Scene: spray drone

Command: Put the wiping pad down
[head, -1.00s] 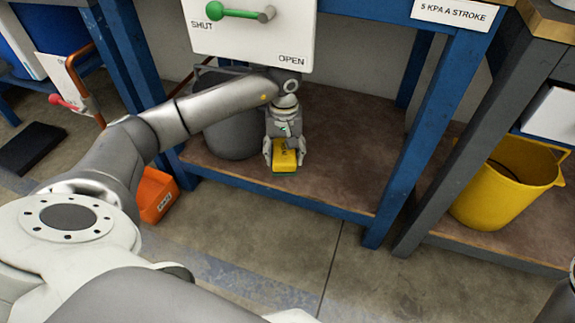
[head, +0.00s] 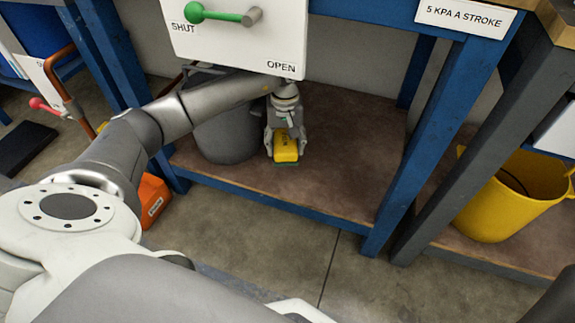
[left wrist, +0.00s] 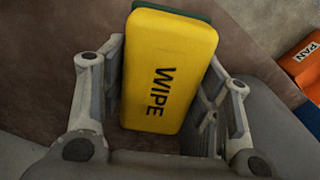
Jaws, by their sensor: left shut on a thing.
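The wiping pad (head: 286,148) is a yellow block with a green underside. In the left wrist view the pad (left wrist: 165,75) shows the word WIPE. My left gripper (head: 285,143) is shut on the pad, with one finger along each side. It holds the pad over the brown lower shelf (head: 335,180) of the blue bench. I cannot tell whether the pad's green underside touches the shelf. My right gripper is not in view.
A grey bucket-like container (head: 227,133) stands on the shelf just left of the gripper. A white SHUT/OPEN panel (head: 240,35) with a green lever hangs above. A yellow bucket (head: 505,195) stands at right. The shelf right of the pad is clear.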

